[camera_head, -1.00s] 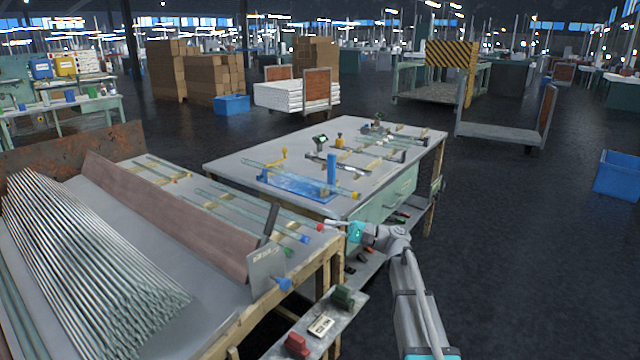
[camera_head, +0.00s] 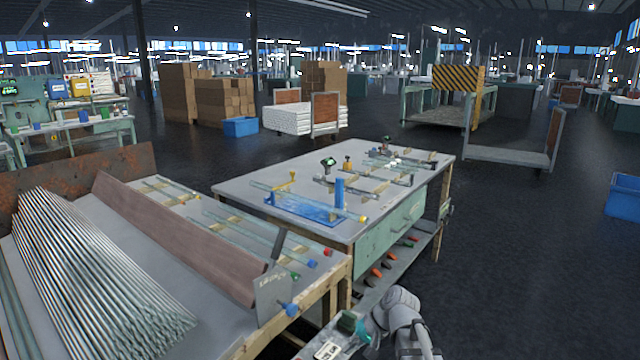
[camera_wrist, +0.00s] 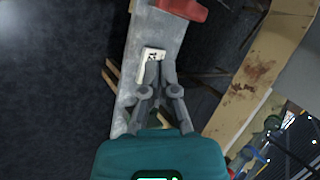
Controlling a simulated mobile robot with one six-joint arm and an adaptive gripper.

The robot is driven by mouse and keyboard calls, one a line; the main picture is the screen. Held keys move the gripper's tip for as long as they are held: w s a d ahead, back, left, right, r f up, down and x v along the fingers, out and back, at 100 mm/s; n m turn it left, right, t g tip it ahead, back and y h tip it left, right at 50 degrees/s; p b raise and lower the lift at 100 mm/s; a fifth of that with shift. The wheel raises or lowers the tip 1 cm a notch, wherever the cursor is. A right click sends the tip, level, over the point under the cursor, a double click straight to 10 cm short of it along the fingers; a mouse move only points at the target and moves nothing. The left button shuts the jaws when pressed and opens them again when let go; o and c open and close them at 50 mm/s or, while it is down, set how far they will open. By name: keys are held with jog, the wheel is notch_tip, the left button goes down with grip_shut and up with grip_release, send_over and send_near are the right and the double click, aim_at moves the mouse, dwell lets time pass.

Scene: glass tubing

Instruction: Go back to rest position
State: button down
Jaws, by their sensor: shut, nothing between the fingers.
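My gripper (camera_wrist: 161,68) is in the middle of the wrist view, with its grey fingers together and nothing between them. It points over a narrow grey shelf (camera_wrist: 140,38) with a white label plate (camera_wrist: 152,55) and a red block (camera_wrist: 183,8). I cannot tell whether the fingertips touch the plate. In the head view my arm is folded low at the bottom, right of the tubing table, by a dark green block (camera_head: 347,322); the fingers are not clear there.
The tubing table (camera_head: 225,330) with a bundle of glass tubes (camera_head: 95,275) stands at the left. A workbench (camera_head: 245,184) with a blue fixture (camera_head: 300,210) stands beyond. Open dark floor (camera_head: 530,260) lies at the right, with a blue bin (camera_head: 622,197) at its edge.

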jog(key=s+d+f+n+h, duration=0.2)
jog(key=s+d+f+h, duration=0.1)
jog(key=s+d+h, duration=0.6)
notch_tip(320, 180, up, 25)
jog(key=y+p, duration=0.1)
jog(key=p, duration=2.5)
jog(key=shift+w+d, duration=0.15)
jog(key=shift+d, duration=0.15)
